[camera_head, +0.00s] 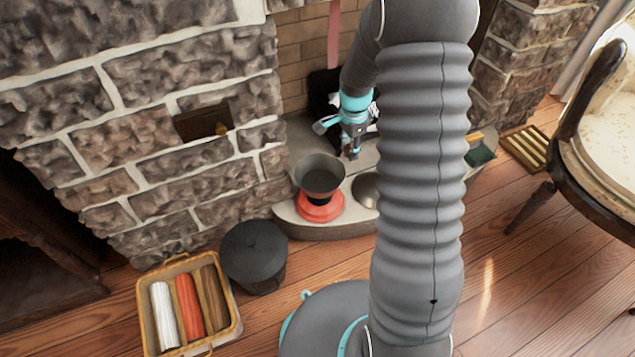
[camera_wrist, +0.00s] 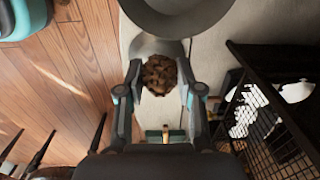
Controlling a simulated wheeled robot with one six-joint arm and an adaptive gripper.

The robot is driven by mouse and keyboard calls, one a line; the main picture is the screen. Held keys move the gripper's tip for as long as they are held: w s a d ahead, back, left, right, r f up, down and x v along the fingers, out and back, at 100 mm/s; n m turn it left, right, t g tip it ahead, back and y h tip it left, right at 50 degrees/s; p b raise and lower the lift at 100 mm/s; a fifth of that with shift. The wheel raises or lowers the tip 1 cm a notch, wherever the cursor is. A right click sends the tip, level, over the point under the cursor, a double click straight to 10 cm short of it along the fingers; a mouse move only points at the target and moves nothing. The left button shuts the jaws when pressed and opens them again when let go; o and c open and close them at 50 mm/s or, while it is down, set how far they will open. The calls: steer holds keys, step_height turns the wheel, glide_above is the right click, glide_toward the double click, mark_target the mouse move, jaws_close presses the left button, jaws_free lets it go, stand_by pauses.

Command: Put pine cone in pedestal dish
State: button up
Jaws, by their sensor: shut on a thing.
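My gripper (camera_wrist: 160,80) is shut on a brown pine cone (camera_wrist: 161,72), which sits between the two fingertips in the wrist view. In the head view my gripper (camera_head: 350,151) is over the stone hearth, above and to the right of a dark wide bowl on a red-orange foot, which looks like the pedestal dish (camera_head: 319,193). The cone is too small to make out clearly there. A grey rounded dish, probably the same pedestal dish (camera_wrist: 180,22), shows at the top of the wrist view, beyond the fingertips and apart from the cone.
A second, low grey bowl (camera_head: 364,190) lies on the hearth (camera_head: 343,231), partly hidden by my arm. A black mesh screen (camera_wrist: 272,125) stands at the right of the wrist view. A lidded black pot (camera_head: 254,258) and a basket (camera_head: 232,310) stand on the floor.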

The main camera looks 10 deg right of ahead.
steer(key=b, duration=0.1)
glide_above(311, 185)
step_height(311, 185, down, 7)
steer(key=shift+s+r, duration=0.1)
steer(key=shift+r, duration=0.1)
steer(key=shift+f+b, duration=0.3)
steer(key=shift+f, duration=1.75)
steer(key=shift+f, duration=0.1)
steer(key=o, duration=0.3)
steer(key=shift+f, duration=0.1)
steer(key=shift+o, duration=0.8)
